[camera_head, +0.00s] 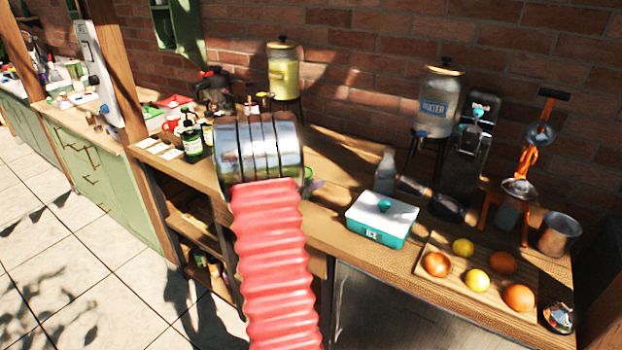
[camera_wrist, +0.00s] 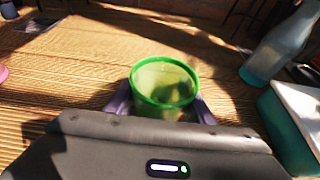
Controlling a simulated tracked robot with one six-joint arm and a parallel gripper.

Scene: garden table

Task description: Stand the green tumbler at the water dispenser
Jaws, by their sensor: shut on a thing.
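The green tumbler (camera_wrist: 150,106) is upright between the two purple fingers of my gripper (camera_wrist: 163,108) in the wrist view. My gripper is shut on it, one finger on each side. I cannot tell whether its base touches the wooden table. In the head view my arm hides nearly all of the tumbler, and only a bit of green rim and a finger (camera_head: 315,187) show. The water dispenser (camera_head: 436,103), a clear jar with a blue WATER label and a gold lid, stands on a dark stand by the brick wall, to the right of and behind my gripper.
A clear bottle (camera_head: 385,172) and a teal ICE box (camera_head: 381,228) stand between my gripper and the dispenser's side. A fruit board (camera_head: 455,283), an orange press (camera_head: 530,155) and a metal cup (camera_head: 558,236) are at the right. A yellow drink dispenser (camera_head: 283,72) stands at the back.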

